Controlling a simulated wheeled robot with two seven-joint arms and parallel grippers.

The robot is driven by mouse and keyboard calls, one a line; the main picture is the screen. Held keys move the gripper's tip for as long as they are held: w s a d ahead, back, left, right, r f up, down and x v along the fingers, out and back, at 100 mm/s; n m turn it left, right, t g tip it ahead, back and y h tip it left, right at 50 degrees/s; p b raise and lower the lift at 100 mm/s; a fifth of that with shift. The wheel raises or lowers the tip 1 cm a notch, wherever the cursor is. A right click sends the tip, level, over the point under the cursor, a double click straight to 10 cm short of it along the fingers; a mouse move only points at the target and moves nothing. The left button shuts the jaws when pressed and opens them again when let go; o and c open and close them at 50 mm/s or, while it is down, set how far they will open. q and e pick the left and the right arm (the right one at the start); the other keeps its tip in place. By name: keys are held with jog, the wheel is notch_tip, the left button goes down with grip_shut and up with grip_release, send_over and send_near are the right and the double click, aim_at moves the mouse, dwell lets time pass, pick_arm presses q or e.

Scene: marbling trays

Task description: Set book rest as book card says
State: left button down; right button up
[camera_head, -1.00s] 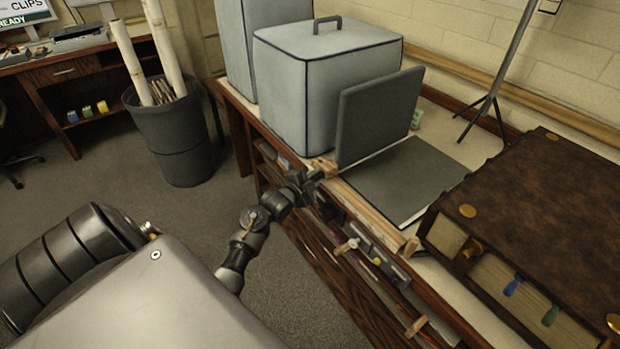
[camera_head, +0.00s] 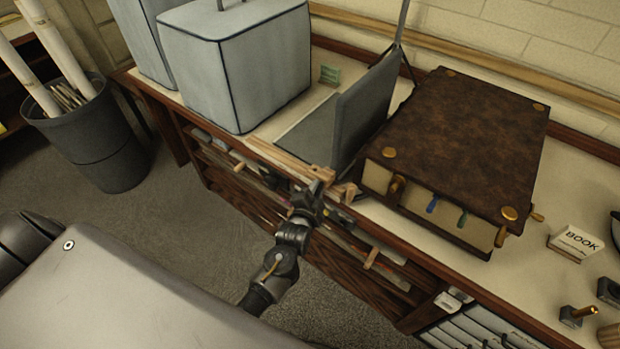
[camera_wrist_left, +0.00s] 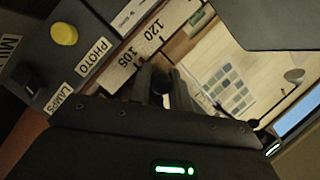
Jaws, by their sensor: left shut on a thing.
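The book rest has an upright grey panel (camera_head: 362,112) standing at the right of its flat grey base (camera_head: 303,130), near the brown book. A wooden rail (camera_head: 285,160) runs along its front. My left gripper (camera_head: 316,190) is at the rail's right end, by the panel's foot. In the left wrist view its fingers (camera_wrist_left: 165,92) are close together around a small dark handle, partly hidden. A pale scale (camera_wrist_left: 140,52) beside them shows 105 and 120; I cannot tell which mark is set. The book card (camera_head: 577,242) reads BOOK; its smaller text is unreadable. My right gripper is out of view.
The large brown book (camera_head: 460,150) with clasps lies close right of the panel. Grey covered boxes (camera_head: 240,65) stand at left. Small fittings (camera_head: 577,315) sit at the front right. A bin with rolls (camera_head: 95,140) stands on the floor.

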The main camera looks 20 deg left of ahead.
pick_arm(q)
jog(key=shift+s+d, duration=0.15)
jog(key=shift+d, duration=0.4)
jog(key=c, duration=1.3)
grip_release()
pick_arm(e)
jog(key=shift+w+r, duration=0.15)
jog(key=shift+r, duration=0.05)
pick_arm(q)
jog(key=b+v, duration=0.1)
jog(key=v, duration=0.9)
jog(key=shift+s, duration=0.4)
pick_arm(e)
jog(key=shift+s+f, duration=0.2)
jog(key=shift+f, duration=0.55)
pick_arm(q)
jog(key=shift+r, duration=0.1)
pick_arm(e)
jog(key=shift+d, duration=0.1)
